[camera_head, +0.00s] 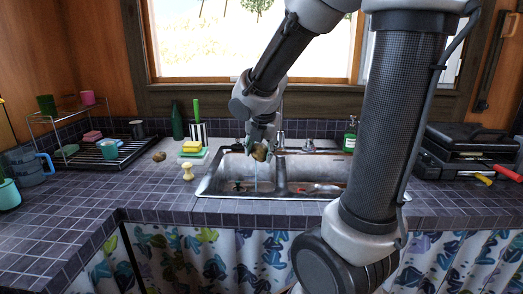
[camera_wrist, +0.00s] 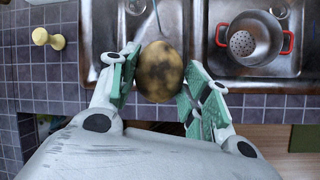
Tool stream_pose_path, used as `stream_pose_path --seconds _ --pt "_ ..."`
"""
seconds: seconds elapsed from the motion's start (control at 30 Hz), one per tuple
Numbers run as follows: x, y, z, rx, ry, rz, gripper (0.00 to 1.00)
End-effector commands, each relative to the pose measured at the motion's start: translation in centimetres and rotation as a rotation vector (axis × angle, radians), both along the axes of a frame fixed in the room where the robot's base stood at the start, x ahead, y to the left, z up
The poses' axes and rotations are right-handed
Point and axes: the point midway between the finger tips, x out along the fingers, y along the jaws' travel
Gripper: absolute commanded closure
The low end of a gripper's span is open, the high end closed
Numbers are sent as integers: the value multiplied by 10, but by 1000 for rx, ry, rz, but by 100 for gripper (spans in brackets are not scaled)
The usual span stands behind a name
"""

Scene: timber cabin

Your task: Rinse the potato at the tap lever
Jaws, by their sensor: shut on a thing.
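My gripper (camera_head: 263,143) is shut on the brown, dark-blotched potato (camera_head: 260,152), held above the left basin of the steel sink (camera_head: 206,189). In the wrist view the potato (camera_wrist: 160,72) sits between the green-padded fingers of my gripper (camera_wrist: 160,80). The tap (camera_head: 281,123) stands behind the sink, partly hidden by my arm. A thin pale stream (camera_head: 256,181) runs down below the potato into the left basin. A thin line also shows beyond the potato in the wrist view (camera_wrist: 157,14). I cannot make out the lever clearly.
A red-handled pot (camera_wrist: 255,40) with a strainer lies in the right basin. Left of the sink are a yellow knob-shaped object (camera_head: 187,171), a sponge (camera_head: 192,147), a brown round object (camera_head: 159,156) and a dish rack (camera_head: 105,155). A green bottle (camera_head: 350,134) stands behind right.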

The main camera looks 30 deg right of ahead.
Motion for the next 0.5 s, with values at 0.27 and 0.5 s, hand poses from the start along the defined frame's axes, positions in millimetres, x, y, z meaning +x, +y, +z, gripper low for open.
stream_pose_path --seconds 0.27,0.5 --pt "19 -9 -5 0 0 -2 78" --pt "42 -20 -10 0 1 -3 78"
